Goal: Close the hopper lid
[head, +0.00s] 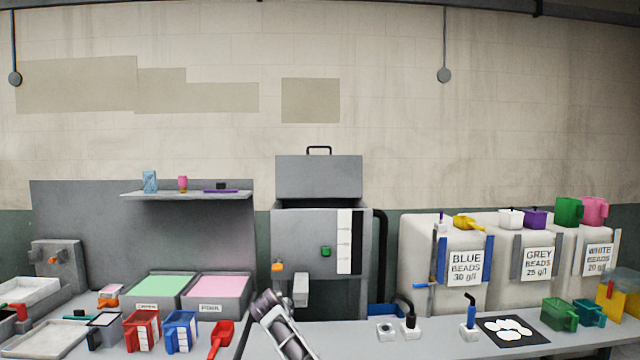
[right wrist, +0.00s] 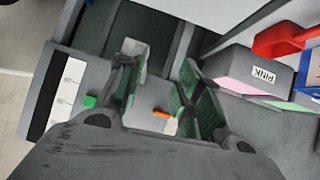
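The hopper is a grey machine (head: 300,235) at the middle of the head view, against the wall. Its grey lid (head: 318,178) stands raised at the top, with a black handle (head: 318,150) on its upper edge. My right gripper (right wrist: 160,78) is open and empty in the right wrist view, its fingers apart in front of the machine's front. The green button (right wrist: 90,101) and orange switch (right wrist: 162,114) on that front show there. The lid is not seen in that view. In the head view only part of my arm shows, low at centre. My left gripper is not in view.
The pink bin (head: 219,294) and green bin (head: 160,292) stand left of the machine, under a shelf (head: 187,195). Jugs and a red scoop (head: 221,338) sit in front. Bead containers (head: 466,255) stand right. The space above the machine is clear.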

